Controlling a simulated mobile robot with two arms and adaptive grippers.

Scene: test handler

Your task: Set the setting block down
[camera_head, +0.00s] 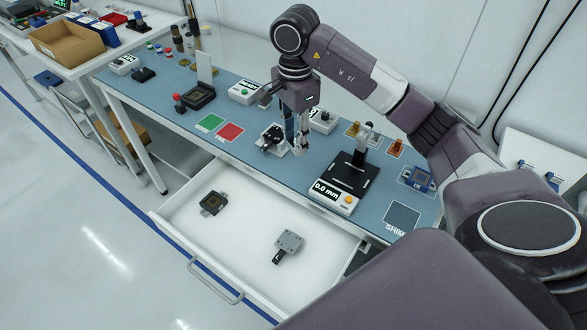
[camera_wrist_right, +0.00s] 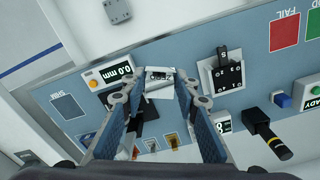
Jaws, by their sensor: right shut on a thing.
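My right gripper (camera_head: 300,148) hangs over the blue bench mat, pointing down. In the wrist view its two fingers (camera_wrist_right: 158,92) are shut on a small silver-white block, the setting block (camera_wrist_right: 159,76), held between the tips. Dark marks show on its face. In the head view the fingers mostly hide the block. The gripper is just right of a white stand with a black fixture (camera_head: 272,138) and left of the black gauge stand (camera_head: 353,172). I cannot tell whether the block touches the mat. My left gripper is out of view.
An open white drawer (camera_head: 170,217) juts out below the bench, holding a dark socket (camera_head: 213,203) and a grey block (camera_head: 289,243). A 0.0 mm readout (camera_head: 332,194) fronts the gauge. Green (camera_head: 210,122) and red (camera_head: 230,132) pads lie left. The SHIM pad (camera_head: 402,216) is bare.

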